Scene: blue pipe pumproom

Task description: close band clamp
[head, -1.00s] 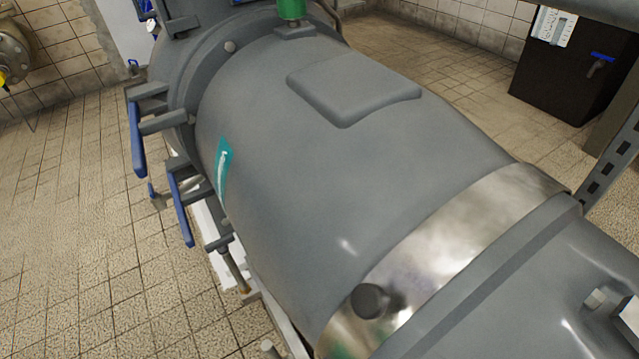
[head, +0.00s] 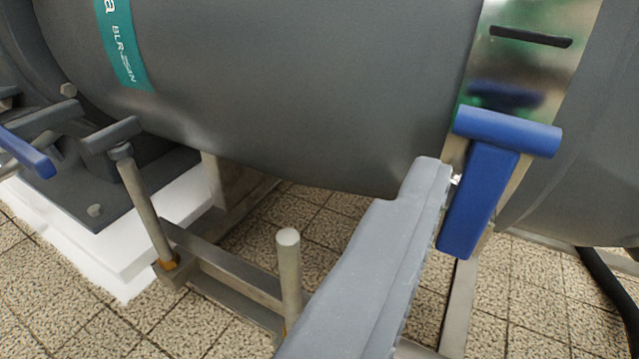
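The band clamp (head: 545,75) is a shiny metal strap around the dark grey pump body, at the upper right. A dark slot-like bar shows on it. Its blue T-shaped lever (head: 478,200) hangs at the lower part of the strap, tilted, with its crossbar at the top. A grey tapered part that looks like my gripper (head: 430,180) reaches up from the bottom edge. Its tip is just left of the lever; I cannot tell if they touch. Only one side of it shows, so its opening is hidden.
The pump body (head: 300,90) with a teal label fills the top. A metal frame (head: 235,285) with upright posts (head: 289,270) stands below it. Another blue handle (head: 28,152) is at the left. A black hose (head: 608,295) hangs at the right. Tiled floor lies beneath.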

